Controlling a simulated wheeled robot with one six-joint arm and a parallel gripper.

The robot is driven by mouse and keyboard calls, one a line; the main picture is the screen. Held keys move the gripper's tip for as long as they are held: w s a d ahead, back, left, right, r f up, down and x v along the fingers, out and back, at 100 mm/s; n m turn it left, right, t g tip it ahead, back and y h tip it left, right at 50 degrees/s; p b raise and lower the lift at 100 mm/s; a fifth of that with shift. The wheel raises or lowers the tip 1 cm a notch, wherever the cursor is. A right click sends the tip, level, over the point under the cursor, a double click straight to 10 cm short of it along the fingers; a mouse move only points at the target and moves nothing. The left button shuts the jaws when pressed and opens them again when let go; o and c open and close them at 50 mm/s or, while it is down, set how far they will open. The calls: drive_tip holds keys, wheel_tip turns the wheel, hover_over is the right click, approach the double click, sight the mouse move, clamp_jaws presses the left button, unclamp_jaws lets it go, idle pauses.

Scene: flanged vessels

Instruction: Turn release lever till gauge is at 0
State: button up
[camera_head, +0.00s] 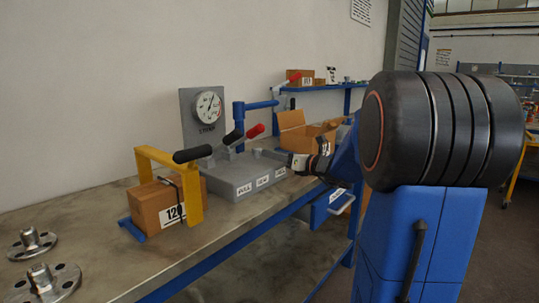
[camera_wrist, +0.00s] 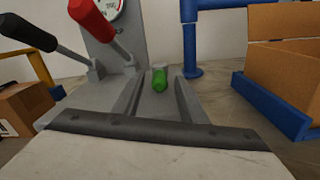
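The round white gauge (camera_head: 208,107) is on a grey upright plate behind the grey block (camera_head: 245,180). Its needle appears to point up and slightly right; the reading is too small to tell. In the wrist view the red handle (camera_wrist: 92,20) and one black handle (camera_wrist: 27,32) are upper left, with the gauge (camera_wrist: 105,8) partly cut off. My gripper (camera_head: 292,161) is at the block's right end, apart from the handles.
A green cylinder (camera_wrist: 157,80) shows beyond my fingers. A box (camera_head: 165,205) under a yellow frame (camera_head: 195,195) stands left of the block. An open cardboard box (camera_head: 300,132) and a blue pipe (camera_head: 240,115) stand behind. Metal flanges (camera_head: 40,285) lie at the near left.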

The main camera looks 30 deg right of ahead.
drive_tip(key=shift+x, duration=1.3)
clamp_jaws()
